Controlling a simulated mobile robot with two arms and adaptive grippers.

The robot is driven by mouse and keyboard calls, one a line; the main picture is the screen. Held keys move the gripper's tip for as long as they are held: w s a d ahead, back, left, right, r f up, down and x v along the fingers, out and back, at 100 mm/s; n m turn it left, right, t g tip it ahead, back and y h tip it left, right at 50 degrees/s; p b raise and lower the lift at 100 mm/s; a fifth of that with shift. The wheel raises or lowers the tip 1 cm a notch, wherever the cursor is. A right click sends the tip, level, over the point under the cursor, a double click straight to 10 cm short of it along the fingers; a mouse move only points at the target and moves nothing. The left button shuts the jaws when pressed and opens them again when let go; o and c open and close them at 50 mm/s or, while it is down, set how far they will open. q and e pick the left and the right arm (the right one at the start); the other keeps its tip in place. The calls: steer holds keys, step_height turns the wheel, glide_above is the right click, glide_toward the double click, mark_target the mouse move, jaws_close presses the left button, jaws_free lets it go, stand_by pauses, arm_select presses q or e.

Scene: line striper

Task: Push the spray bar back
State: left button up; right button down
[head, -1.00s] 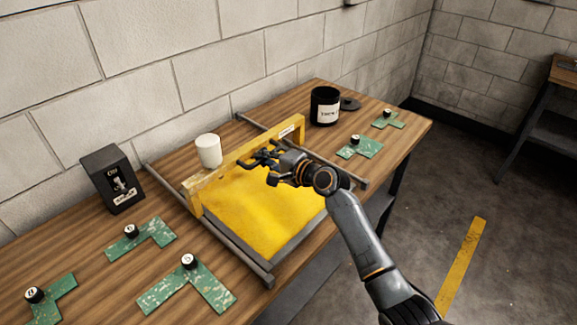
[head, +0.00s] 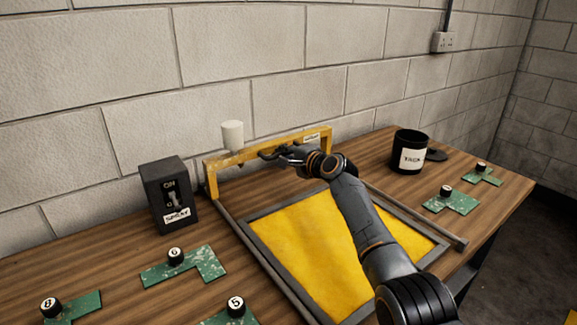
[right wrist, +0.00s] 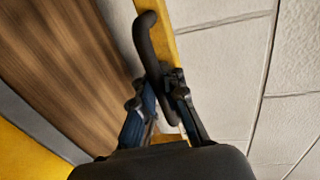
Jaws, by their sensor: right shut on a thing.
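The yellow spray bar (head: 223,161) spans the rails at the back of the wooden table, close to the wall. A white cup (head: 232,134) sits on it, and a label is at its right end. My right gripper (head: 280,153) is at the front of the bar, shut on its dark curved handle; the handle (right wrist: 147,40) shows between the fingers (right wrist: 155,92) in the right wrist view. The yellow panel (head: 310,245) in its grey frame lies uncovered in front of the bar, with my right arm crossing over it. My left gripper is out of view.
A black switch box (head: 172,196) marked ON and SPRAY stands left of the bar. Green stencils (head: 205,262) with numbered black knobs lie on both sides.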

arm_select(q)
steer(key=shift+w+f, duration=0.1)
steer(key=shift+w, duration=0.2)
arm_select(e)
steer(key=shift+w+a+r, duration=0.1)
steer(key=shift+w+r, duration=0.05)
steer(key=shift+w, duration=0.05)
steer(key=c, duration=1.4)
jaws_free()
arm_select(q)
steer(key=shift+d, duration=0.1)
arm_select(e)
steer(key=shift+s, duration=0.1)
steer(key=shift+s+d, duration=0.15)
steer(key=shift+d, duration=0.1)
steer(key=v, duration=1.1)
steer(key=shift+s, duration=0.25)
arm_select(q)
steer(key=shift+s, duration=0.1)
arm_select(e)
steer(key=shift+d, duration=0.15)
